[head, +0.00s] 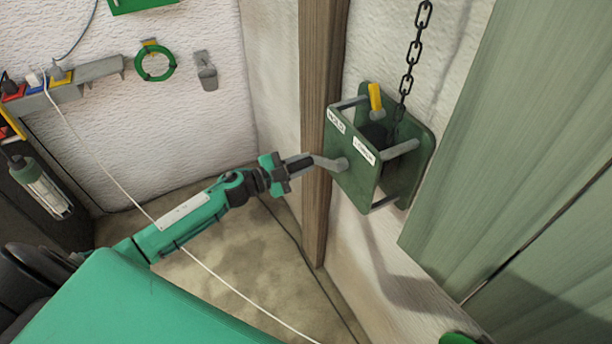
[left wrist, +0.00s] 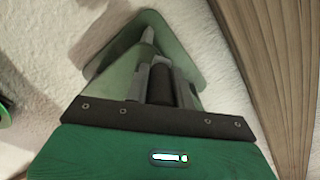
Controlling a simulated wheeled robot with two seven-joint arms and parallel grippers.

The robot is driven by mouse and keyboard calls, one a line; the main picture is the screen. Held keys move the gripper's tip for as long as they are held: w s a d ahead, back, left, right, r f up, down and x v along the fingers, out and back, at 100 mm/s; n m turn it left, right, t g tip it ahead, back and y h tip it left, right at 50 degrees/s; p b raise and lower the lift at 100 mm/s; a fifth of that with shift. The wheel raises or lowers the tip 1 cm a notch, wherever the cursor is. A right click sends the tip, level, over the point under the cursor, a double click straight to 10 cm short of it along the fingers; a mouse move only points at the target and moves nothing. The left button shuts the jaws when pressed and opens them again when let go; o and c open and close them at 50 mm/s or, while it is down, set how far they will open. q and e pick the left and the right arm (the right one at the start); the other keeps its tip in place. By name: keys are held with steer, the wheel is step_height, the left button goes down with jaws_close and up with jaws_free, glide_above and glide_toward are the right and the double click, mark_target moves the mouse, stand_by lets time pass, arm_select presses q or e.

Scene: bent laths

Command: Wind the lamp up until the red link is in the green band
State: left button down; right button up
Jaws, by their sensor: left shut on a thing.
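A green winch (head: 352,172) with two side plates, grey crossbars and white labels is fixed to the wall beside a wooden post. A dark chain (head: 413,55) runs up from it out of view. A yellow lever (head: 375,97) stands up at its top. My left gripper (head: 297,166) is shut on the grey crank handle (head: 325,162) at the winch's near side. In the left wrist view the green side plate (left wrist: 185,48) lies beyond the fingers. The red link and the green band are not in view. My right gripper is not in view.
The wooden post (head: 318,120) stands close to my left gripper. Green slatted panels (head: 510,150) fill the right. A caged lamp (head: 45,190) hangs at the far left. A grey shelf (head: 90,72), a green ring (head: 155,62) and a white cord (head: 120,187) also show.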

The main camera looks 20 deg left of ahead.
arm_select(q)
step_height(320, 180, up, 10)
steer(key=w+a+m+p, duration=0.1)
steer(key=m, duration=0.8)
steer(key=shift+a+f, duration=0.25)
steer(key=c, duration=1.2)
jaws_free()
steer(key=shift+f, duration=0.1)
